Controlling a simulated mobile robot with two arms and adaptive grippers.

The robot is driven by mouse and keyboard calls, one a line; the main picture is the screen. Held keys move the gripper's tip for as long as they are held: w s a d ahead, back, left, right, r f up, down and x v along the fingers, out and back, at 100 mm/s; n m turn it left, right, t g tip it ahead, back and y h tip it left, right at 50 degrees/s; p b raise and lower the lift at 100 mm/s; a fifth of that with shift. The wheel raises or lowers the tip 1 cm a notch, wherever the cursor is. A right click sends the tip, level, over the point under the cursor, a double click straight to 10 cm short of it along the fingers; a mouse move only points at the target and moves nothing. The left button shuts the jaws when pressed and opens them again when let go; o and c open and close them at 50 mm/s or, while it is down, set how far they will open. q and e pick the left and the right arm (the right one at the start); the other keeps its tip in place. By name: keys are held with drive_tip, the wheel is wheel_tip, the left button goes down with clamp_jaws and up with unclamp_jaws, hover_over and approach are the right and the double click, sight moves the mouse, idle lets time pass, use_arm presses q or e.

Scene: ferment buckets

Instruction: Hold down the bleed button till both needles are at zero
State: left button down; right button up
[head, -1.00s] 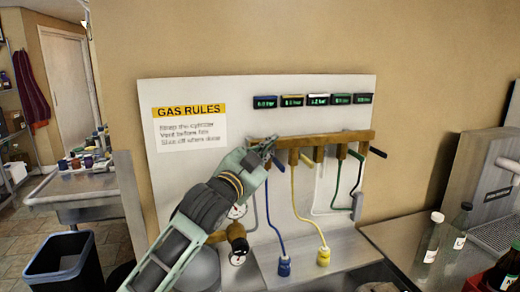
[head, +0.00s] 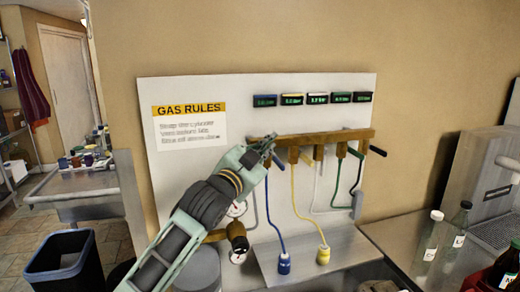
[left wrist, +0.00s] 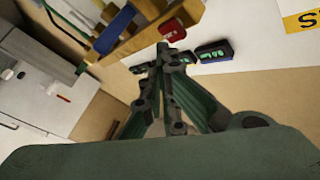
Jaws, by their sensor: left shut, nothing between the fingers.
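My left gripper (head: 267,144) is shut and empty at the left end of the wooden manifold rail (head: 345,136). In the left wrist view its fingertips (left wrist: 163,50) are close below a red block (left wrist: 172,29) that looks like a button at the rail's end. I cannot tell whether they touch it or whether it is pressed in. In the head view the gripper hides that spot. Two small white dials, an upper gauge (head: 237,209) and a lower gauge (head: 238,257), sit by the brass regulator beside my forearm. Their needles are too small to read. My right gripper is not in view.
Several small displays (head: 317,98) are on the white panel above the rail. A blue hose (head: 275,222) and a yellow hose (head: 300,208) hang below it. Bottles (head: 433,235) stand on the counter at right. A dark bin (head: 65,265) is at lower left.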

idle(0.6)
use_arm(q)
drive_tip(key=shift+w+a+p, duration=0.15)
drive_tip(key=shift+w+p, duration=0.2)
drive_tip(key=shift+w, duration=0.05)
drive_tip(key=shift+w+a+p, duration=0.2)
drive_tip(key=shift+w+p, duration=0.1)
drive_tip(key=shift+w, duration=0.3)
idle(0.7)
drive_tip(key=shift+s, duration=0.15)
idle(1.1)
drive_tip(key=shift+s+d, duration=0.3)
drive_tip(key=shift+s, duration=0.5)
